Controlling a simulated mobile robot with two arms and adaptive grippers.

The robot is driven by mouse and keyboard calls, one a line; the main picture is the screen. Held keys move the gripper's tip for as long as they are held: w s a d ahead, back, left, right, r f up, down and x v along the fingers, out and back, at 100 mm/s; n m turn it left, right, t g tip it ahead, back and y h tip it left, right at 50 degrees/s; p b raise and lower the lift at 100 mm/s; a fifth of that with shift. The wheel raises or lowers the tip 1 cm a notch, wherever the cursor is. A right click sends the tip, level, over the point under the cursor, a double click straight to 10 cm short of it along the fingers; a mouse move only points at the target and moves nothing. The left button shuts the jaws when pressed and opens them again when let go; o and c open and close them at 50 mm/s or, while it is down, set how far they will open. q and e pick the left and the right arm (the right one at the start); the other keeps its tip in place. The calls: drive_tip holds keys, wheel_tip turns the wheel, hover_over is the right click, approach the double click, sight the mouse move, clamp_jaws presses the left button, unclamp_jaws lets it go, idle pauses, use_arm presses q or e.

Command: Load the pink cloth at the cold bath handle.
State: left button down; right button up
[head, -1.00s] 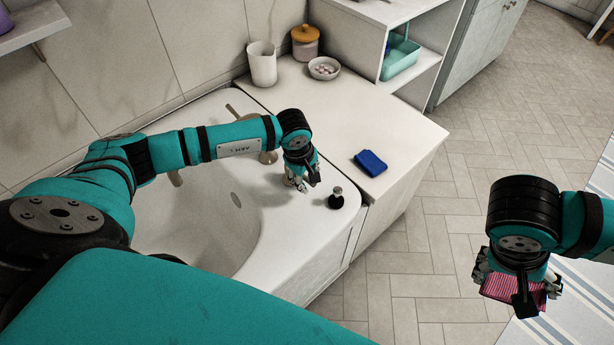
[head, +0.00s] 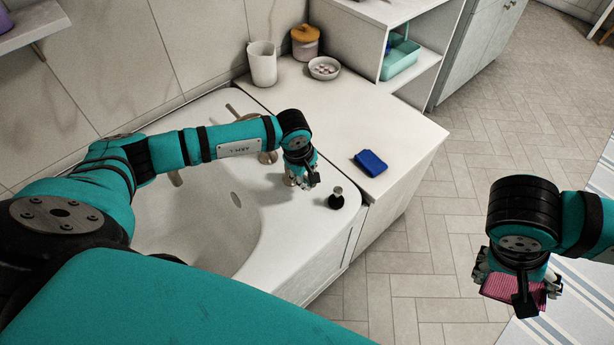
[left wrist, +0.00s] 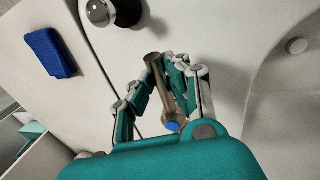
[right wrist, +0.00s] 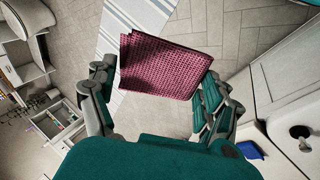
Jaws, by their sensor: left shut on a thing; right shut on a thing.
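The pink cloth (head: 499,288) is a folded, ribbed square. My right gripper (head: 520,287) is shut on it and holds it out over the floor, away from the bath. In the right wrist view the cloth (right wrist: 163,66) spans between the fingers. My left gripper (head: 301,181) is shut on the cold bath handle (left wrist: 157,68), a brass-coloured lever with a blue mark on its end, at the bath's rim. In the head view the fingers hide most of this handle.
The white bath (head: 215,245) lies below my left arm. A black and chrome knob (head: 336,198) stands on its rim close to my left gripper. A blue folded cloth (head: 370,162) lies on the white counter (head: 400,140). A cup (head: 262,64), jar (head: 305,42) and bowl (head: 324,68) stand behind.

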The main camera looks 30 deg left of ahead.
use_arm(q)
drive_tip(key=shift+s+a+f+m+b, duration=0.25)
drive_tip(key=shift+s+a+m+b, duration=0.15)
drive_tip(key=shift+m+b, duration=0.55)
use_arm(e)
wheel_tip(320, 180, down, 2)
drive_tip(key=shift+f, duration=0.15)
use_arm(q)
drive_tip(key=shift+s+a+r+m+b, duration=0.1)
drive_tip(key=shift+s+m+b, duration=0.15)
drive_tip(key=shift+m+b, duration=0.15)
use_arm(e)
drive_tip(key=shift+f, duration=0.35)
use_arm(q)
drive_tip(key=shift+s+r+m+h, duration=0.2)
drive_tip(key=shift+m+h, duration=0.1)
drive_tip(key=shift+m, duration=0.05)
use_arm(e)
drive_tip(key=shift+f, duration=0.1)
use_arm(q)
drive_tip(key=c, duration=1.3)
unclamp_jaws()
drive_tip(key=v, duration=1.2)
drive_tip(key=shift+w+a, duration=0.1)
